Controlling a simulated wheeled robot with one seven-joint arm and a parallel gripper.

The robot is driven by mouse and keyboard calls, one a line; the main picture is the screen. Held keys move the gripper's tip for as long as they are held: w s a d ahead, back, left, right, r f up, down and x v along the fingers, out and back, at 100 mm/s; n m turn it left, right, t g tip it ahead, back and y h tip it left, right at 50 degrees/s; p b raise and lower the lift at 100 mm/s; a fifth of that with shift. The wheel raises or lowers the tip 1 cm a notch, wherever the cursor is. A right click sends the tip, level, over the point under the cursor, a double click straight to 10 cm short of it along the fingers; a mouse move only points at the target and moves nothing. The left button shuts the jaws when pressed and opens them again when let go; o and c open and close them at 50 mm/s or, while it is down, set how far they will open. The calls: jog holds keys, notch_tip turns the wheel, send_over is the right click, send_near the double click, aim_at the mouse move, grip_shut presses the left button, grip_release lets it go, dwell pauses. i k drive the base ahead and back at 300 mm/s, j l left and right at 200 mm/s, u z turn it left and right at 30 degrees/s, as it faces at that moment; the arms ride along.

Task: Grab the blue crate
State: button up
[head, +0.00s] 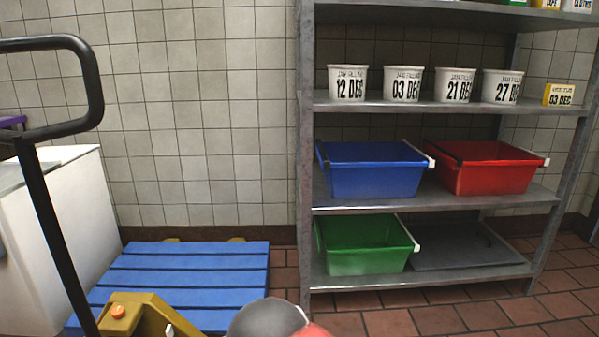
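The blue crate (373,182) stands upright on the middle shelf of a grey metal rack, at its left side. It is an open-topped bin with a dark strip along its left edge and a white piece at its right rim. Its inside looks empty as far as I can see. My gripper is not in view. A rounded grey and red part at the bottom edge may be part of my arm; I cannot tell.
A red crate (483,174) sits close right of the blue one. A green crate (364,249) is on the shelf below, beside a dark flat slab (465,246). White tubs (403,84) line the shelf above. A blue pallet (190,262) and black-handled pallet truck (53,205) stand left.

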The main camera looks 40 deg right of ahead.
aim_at(377, 170)
jog(key=z, duration=1.65)
